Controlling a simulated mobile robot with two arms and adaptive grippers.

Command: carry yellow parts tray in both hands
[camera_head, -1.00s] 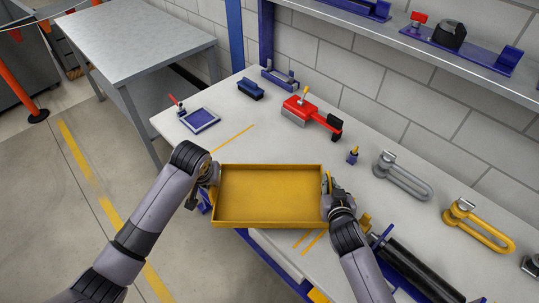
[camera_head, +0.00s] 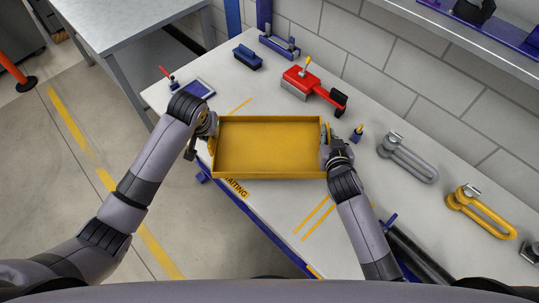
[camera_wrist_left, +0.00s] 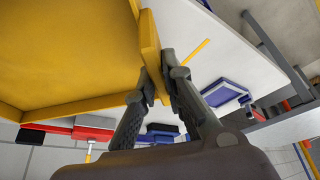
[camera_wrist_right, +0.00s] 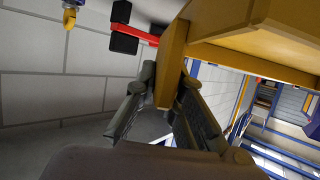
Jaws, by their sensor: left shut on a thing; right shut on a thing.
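The yellow parts tray (camera_head: 268,148) is empty and looks about level in the head view, in front of me over the workbench. My left gripper (camera_head: 212,130) is shut on its left wall. The left wrist view shows the fingers (camera_wrist_left: 158,82) on either side of the tray wall (camera_wrist_left: 150,45). My right gripper (camera_head: 326,140) is shut on the right wall. The right wrist view shows its fingers (camera_wrist_right: 168,90) on either side of the yellow wall (camera_wrist_right: 172,60). The gap between tray and bench top is hard to judge in the head view.
The white workbench (camera_head: 275,215) holds a red tool (camera_head: 305,84), a blue brush (camera_head: 247,57), a grey shackle (camera_head: 408,157), a yellow shackle (camera_head: 480,212) and a dark roller (camera_head: 415,255). A grey table (camera_head: 130,20) stands back left.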

